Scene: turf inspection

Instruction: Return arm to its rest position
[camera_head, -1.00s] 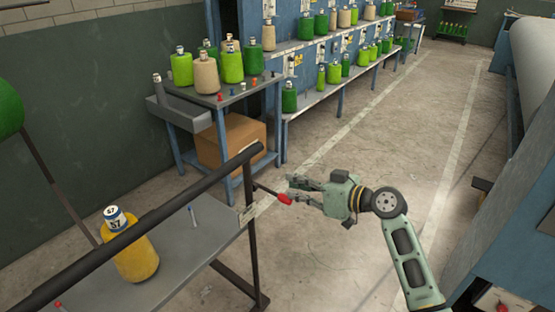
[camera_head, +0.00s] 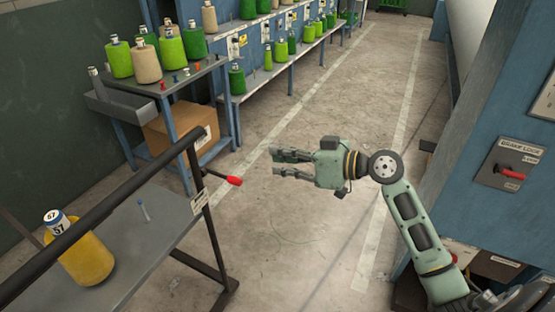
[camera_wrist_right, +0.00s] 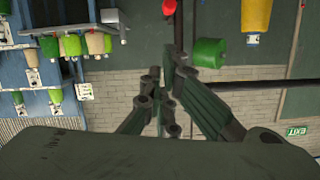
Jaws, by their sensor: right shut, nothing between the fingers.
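My right gripper (camera_head: 276,163) is in the middle of the head view, over bare floor. Its fingers point left, are together and hold nothing. They also show in the right wrist view (camera_wrist_right: 165,85), shut and empty. A lever with a red handle (camera_head: 234,180) sticks out from the end of the near table, just left of the fingertips and apart from them. My right arm reaches in from the lower right. My left gripper is not in view.
The near grey table (camera_head: 150,240) holds a yellow cone (camera_head: 86,257) labelled 57. A blue cart (camera_head: 180,92) with cones and a cardboard box (camera_head: 180,135) stands behind. A blue cabinet with a brake lock switch (camera_head: 510,174) is at right. Floor between is clear.

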